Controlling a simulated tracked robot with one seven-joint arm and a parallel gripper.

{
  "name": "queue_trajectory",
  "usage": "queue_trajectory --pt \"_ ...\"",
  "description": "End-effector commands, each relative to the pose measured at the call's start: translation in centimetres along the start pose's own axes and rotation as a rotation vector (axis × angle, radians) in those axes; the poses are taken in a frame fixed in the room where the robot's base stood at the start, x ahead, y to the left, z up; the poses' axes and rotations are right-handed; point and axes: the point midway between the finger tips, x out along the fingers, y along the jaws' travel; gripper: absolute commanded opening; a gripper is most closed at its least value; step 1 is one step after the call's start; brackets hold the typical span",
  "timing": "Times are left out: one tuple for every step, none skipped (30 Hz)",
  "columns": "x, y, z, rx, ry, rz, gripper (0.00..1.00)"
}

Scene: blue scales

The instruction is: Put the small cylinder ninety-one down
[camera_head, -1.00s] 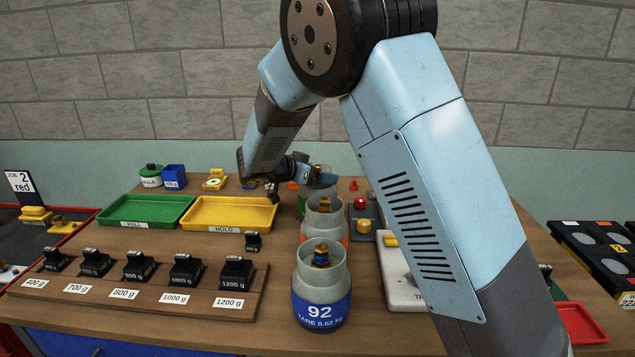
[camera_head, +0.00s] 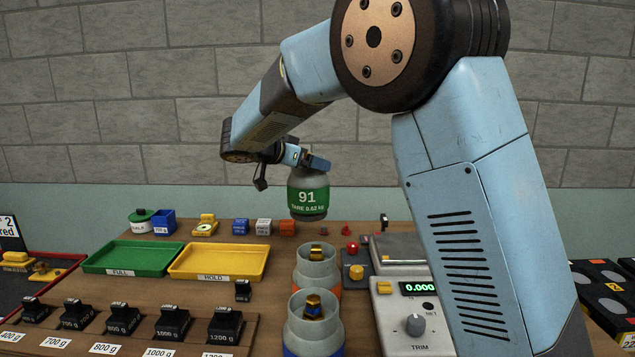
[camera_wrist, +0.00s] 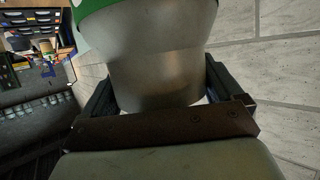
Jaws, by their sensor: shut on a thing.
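The small cylinder ninety-one (camera_head: 307,194) is grey with a green band reading 91 and "TARE 0.62 kg". My gripper (camera_head: 308,163) is shut on its top and holds it upright in the air, above the back of the table. In the wrist view the cylinder (camera_wrist: 155,70) fills the middle, between the fingers of my gripper (camera_wrist: 165,95). A scale (camera_head: 403,318) with a TRIM knob and a display reading 0.000 stands at the right, partly behind my arm.
Two other grey cylinders stand in front, one with an orange band (camera_head: 317,268) and one with a blue band (camera_head: 314,330). A green FULL tray (camera_head: 125,272) and a yellow HOLD tray (camera_head: 205,276) lie at the left. A row of black weights (camera_head: 170,322) stands on a wooden rack.

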Motion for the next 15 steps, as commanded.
queue_trajectory --pt "-0.1 0.0 -0.5 0.003 0.002 -0.001 0.08" --pt "-0.2 0.0 -0.6 0.003 0.002 -0.001 0.08" --pt "-0.2 0.0 -0.7 0.004 0.001 0.0 0.08" --pt "-0.2 0.1 -0.8 0.004 0.001 0.001 0.08" --pt "-0.1 0.2 -0.9 0.005 0.001 0.003 0.08" --pt "0.0 0.5 -1.0 0.006 0.0 0.006 0.08" --pt "0.2 0.8 -1.1 0.008 -0.001 0.01 0.08" --pt "0.4 1.1 -1.3 0.01 -0.003 0.016 0.08" --pt "0.8 1.7 -1.5 0.013 -0.005 0.024 0.08" --pt "1.1 2.2 -1.7 0.016 -0.007 0.031 0.08" --pt "1.4 2.8 -1.9 0.019 -0.009 0.039 0.08" --pt "1.9 3.7 -2.2 0.024 -0.013 0.051 0.08" --pt "2.2 4.5 -2.5 0.028 -0.015 0.06 0.08" --pt "2.6 5.3 -2.7 0.033 -0.018 0.071 0.08" --pt "3.1 6.4 -3.1 0.039 -0.021 0.084 0.08"
